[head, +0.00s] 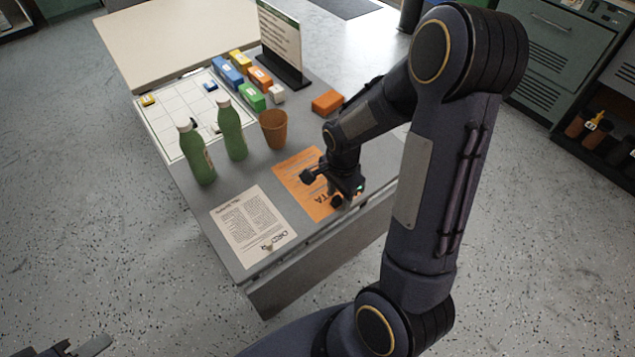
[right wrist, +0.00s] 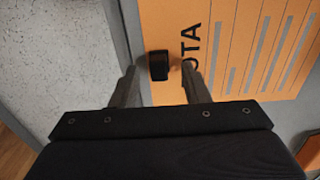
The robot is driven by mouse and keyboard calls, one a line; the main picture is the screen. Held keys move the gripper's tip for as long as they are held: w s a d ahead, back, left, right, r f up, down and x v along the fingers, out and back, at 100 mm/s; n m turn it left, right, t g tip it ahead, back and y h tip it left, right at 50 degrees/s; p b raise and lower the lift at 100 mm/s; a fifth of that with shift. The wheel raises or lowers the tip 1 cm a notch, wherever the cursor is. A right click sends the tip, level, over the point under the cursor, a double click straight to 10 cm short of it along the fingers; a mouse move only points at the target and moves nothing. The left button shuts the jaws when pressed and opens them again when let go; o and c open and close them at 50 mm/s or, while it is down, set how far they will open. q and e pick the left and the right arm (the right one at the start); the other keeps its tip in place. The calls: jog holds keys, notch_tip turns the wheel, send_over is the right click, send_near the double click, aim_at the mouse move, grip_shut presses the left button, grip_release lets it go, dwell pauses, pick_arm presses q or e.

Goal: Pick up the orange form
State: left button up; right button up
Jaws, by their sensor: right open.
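The orange form (head: 296,180) lies flat on the grey table, close to its front edge, partly hidden by my right gripper. In the right wrist view the form (right wrist: 235,45) fills the upper right, with large dark letters along its near end. My right gripper (head: 322,189) is open over that lettered end. In the right wrist view its fingers (right wrist: 160,85) are spread, with a small dark block between them at the form's edge; I cannot tell what it is. My left gripper (head: 80,348) is cut off at the bottom left corner.
A cream printed sheet (head: 253,226) lies left of the form. A brown cup (head: 273,130), two green bottles (head: 232,130), an orange block (head: 327,102) and several coloured boxes (head: 229,74) stand farther back. A sign (head: 281,45) stands behind them. Floor surrounds the table (head: 215,187).

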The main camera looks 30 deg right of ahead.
jog(key=shift+f, duration=0.1)
jog(key=shift+c, duration=0.3)
grip_shut()
